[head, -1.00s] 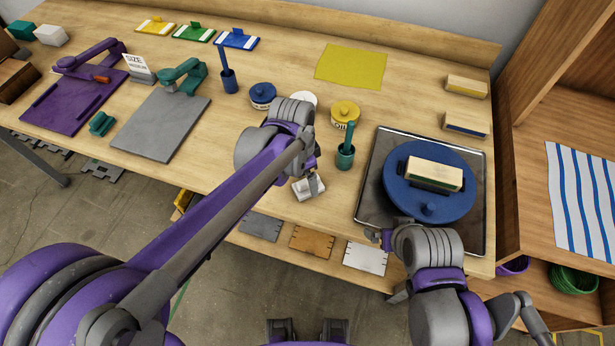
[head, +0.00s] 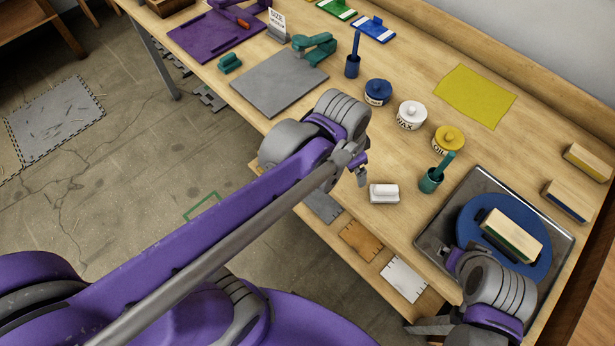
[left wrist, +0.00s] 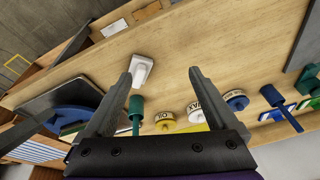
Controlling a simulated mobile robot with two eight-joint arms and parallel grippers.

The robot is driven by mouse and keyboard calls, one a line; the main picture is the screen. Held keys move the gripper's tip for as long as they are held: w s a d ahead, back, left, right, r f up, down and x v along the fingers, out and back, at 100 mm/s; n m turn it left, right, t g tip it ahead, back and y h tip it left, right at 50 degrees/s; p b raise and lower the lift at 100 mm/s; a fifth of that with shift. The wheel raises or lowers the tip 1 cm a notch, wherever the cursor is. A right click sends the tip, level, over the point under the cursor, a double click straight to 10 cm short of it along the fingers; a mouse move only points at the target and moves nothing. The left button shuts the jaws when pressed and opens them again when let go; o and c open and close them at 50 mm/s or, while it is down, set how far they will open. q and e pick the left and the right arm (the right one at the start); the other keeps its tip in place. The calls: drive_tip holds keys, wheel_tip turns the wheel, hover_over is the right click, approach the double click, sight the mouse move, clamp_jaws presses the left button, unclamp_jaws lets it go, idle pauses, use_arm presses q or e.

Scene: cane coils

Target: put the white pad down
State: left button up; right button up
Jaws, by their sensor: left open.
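The white pad (head: 384,195), a small block with a raised grip on top, lies flat on the bench near its front edge. It also shows in the left wrist view (left wrist: 141,71), ahead of the fingers. My left gripper (head: 361,171) is just to the left of the pad, apart from it. Its two fingers (left wrist: 160,73) are spread with nothing between them. My right gripper (head: 453,262) is by the front corner of the metal tray (head: 433,236); its fingers are too small to judge.
A teal cup (head: 431,181) with a handle in it stands right of the pad. White wax (head: 410,115), yellow oil (head: 448,139) and blue (head: 378,92) pots stand behind. A blue disc (head: 467,226) with a block (head: 511,235) on it lies on the tray.

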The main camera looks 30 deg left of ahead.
use_arm(q)
drive_tip(key=s+a+f+n+t+y, duration=0.1)
drive_tip(key=s+a+f+n+t, duration=0.1)
drive_tip(key=s+a+n, duration=0.5)
drive_tip(key=shift+s+a+f+t, duration=0.15)
drive_tip(key=shift+a+f+t, duration=0.1)
drive_tip(key=shift+a+t, duration=0.35)
use_arm(e)
drive_tip(key=shift+o, duration=0.2)
idle(0.5)
